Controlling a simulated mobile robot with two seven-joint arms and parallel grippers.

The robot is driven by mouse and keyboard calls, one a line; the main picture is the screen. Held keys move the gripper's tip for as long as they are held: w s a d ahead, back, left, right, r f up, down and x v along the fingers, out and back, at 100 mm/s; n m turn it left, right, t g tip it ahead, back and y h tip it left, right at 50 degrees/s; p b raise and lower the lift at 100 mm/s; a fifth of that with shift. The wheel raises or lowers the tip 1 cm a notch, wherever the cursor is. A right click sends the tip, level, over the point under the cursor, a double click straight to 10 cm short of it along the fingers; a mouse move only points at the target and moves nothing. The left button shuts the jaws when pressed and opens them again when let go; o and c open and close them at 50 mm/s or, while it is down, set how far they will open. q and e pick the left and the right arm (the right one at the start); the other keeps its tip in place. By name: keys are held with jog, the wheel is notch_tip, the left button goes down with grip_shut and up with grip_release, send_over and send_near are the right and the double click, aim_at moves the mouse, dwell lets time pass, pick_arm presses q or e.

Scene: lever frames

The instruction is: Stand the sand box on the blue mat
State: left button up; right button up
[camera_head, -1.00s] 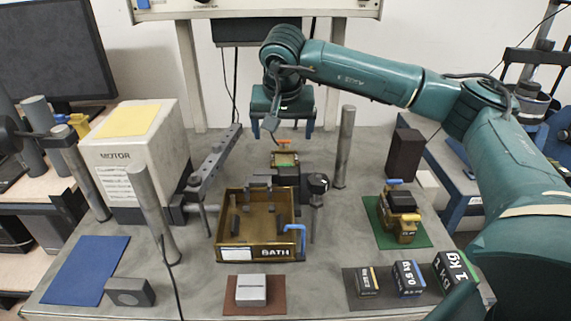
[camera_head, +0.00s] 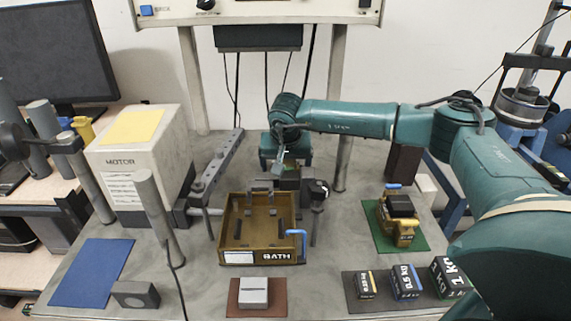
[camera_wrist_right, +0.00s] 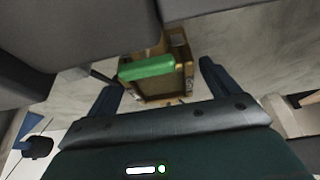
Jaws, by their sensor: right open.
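A small brown open box with a green bar (camera_wrist_right: 147,68) shows in the right wrist view, between and beyond my fingers. The blue mat (camera_head: 92,272) lies bare at the table's front left. My left gripper is out of view.
The brown BATH box (camera_head: 262,257) stands mid-table, with posts and a rail (camera_head: 215,170) beside it. The motor block (camera_head: 135,165) stands behind the blue mat, and a grey block (camera_head: 134,294) at its right edge. Weights (camera_head: 405,281) and a yellow-black item (camera_head: 398,220) stand right.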

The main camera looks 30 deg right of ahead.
jog(key=shift+f, duration=0.15)
jog(key=c, duration=1.6)
jog(key=shift+w, duration=0.1)
jog(key=shift+c, duration=0.9)
notch_tip(320, 180, up, 9)
jog(key=shift+r+b, duration=0.1)
jog(key=shift+b, duration=0.5)
notch_tip(320, 180, up, 3)
jog(key=p, duration=0.2)
notch_tip(320, 180, up, 5)
jog(key=p, duration=0.5)
send_over(285, 163)
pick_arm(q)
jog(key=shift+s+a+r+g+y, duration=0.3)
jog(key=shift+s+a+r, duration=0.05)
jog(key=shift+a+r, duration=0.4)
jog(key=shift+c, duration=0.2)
